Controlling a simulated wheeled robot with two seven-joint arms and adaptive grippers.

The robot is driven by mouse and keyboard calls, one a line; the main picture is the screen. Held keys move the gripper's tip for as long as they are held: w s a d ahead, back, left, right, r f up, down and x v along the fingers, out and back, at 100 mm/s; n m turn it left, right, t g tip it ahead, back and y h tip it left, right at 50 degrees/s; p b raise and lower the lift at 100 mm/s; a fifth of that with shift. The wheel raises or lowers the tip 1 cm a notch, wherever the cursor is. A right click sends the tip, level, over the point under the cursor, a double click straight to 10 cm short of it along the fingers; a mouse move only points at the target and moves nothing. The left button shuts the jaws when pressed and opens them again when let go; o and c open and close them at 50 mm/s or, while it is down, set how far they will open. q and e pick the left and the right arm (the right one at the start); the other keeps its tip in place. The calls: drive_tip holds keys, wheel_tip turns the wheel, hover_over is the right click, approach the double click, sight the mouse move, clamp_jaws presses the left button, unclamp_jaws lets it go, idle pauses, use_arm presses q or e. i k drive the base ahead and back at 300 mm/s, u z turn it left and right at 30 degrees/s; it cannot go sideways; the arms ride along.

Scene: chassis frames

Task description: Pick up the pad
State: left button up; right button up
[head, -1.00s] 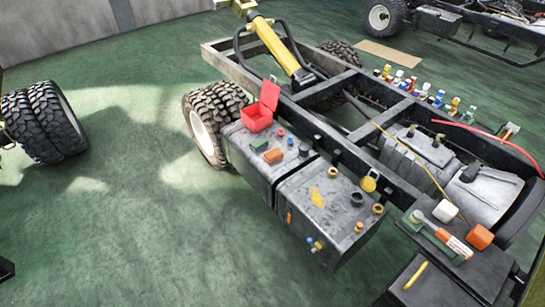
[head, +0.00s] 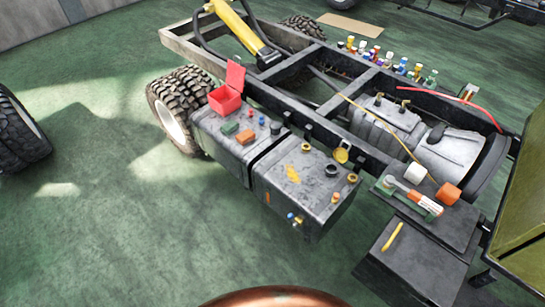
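A small green flat block (head: 230,128) and an orange-brown flat block (head: 245,137) lie side by side on the top of the left dark tank (head: 214,140). Either could be the pad; I cannot tell which. An open red box (head: 226,101) stands just behind them on the same tank. Neither of my grippers is in view, and nothing touches the two blocks.
The right tank (head: 316,193) carries a yellow patch and dark caps. A tray with a red-and-white tube (head: 425,203) sits right. Small bottles line the chassis frame (head: 290,66). A copper-coloured curve (head: 275,298) shows at the bottom edge. Green floor (head: 110,220) at left is clear.

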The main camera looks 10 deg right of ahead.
sight(245, 137)
drive_tip(key=z, duration=0.05)
drive_tip(key=k, duration=0.5)
drive_tip(key=u, duration=1.15)
drive_tip(key=i, duration=2.65)
drive_tip(key=z, duration=1.3)
drive_tip(key=i, duration=0.9)
drive_tip(key=z, duration=1)
